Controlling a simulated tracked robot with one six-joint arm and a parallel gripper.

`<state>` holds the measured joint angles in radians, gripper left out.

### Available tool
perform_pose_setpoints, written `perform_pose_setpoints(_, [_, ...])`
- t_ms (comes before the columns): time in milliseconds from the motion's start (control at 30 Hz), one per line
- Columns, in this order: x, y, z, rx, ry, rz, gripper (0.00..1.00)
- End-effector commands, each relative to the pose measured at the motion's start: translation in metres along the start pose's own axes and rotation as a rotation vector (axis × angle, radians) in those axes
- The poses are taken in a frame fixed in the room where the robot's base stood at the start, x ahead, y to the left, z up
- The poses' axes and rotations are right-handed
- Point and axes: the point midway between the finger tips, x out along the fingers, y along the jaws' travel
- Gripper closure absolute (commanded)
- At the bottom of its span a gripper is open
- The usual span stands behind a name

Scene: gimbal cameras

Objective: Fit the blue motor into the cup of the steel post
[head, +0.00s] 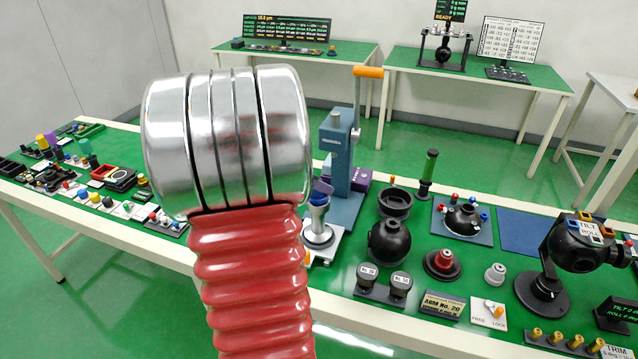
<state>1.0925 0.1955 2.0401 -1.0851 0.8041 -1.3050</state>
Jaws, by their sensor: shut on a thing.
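My own silver joint and red ribbed arm fill the left middle of the head view. My gripper is hidden, probably behind them. A steel post (318,232) stands on a pale base plate just right of my arm. Its upper end is partly covered by my arm's edge. A small dark-blue block (323,187), perhaps the blue motor, shows right above the post's top and looks tilted. I cannot tell whether it touches the cup or what holds it.
A blue-grey press (340,150) with an orange handle stands close behind the post. Black ball housings (389,242), a labelled two-cup stand (383,288) and a gimbal camera (580,243) crowd the green bench to the right. Small parts (95,195) lie at left.

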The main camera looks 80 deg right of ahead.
Motion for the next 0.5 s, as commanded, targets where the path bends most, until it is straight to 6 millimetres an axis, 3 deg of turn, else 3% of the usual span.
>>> perform_pose_setpoints(467, [0.0058, 0.0000, -0.0061, 0.000, 0.000, 0.000, 1.00])
perform_pose_setpoints(500, [0.0056, 0.0000, -0.0059, 0.000, 0.000, 0.001, 0.71])
